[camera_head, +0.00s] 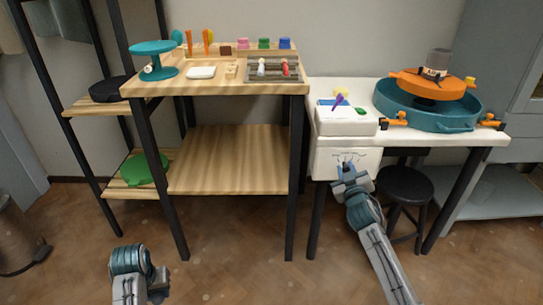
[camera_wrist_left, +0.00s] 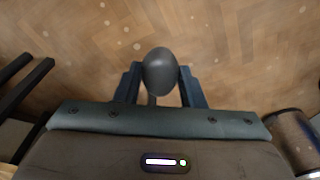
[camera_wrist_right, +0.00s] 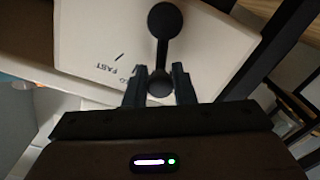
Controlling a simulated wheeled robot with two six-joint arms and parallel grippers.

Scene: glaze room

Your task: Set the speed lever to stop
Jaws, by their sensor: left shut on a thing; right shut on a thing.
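The speed lever (camera_wrist_right: 163,52) is a black bar on the white front panel (camera_head: 330,163) of the wheel table. In the right wrist view a round black hub is at its far end and a dark knob (camera_wrist_right: 160,84) at its near end. My right gripper (camera_wrist_right: 160,88) is shut on the knob; it also shows at the panel in the head view (camera_head: 347,176). The word FAST is readable beside the fingers; other markings are too small or cut off. My left gripper (camera_wrist_left: 160,85) is shut on a dark grey rounded thing (camera_wrist_left: 160,70), away from the panel over the floor.
The blue basin (camera_head: 430,117) with an orange wheel stands on the white table, right. A black stool (camera_head: 405,186) is below it. A wooden bench (camera_head: 230,85) with small tools stands left of the table. Open floor lies in front.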

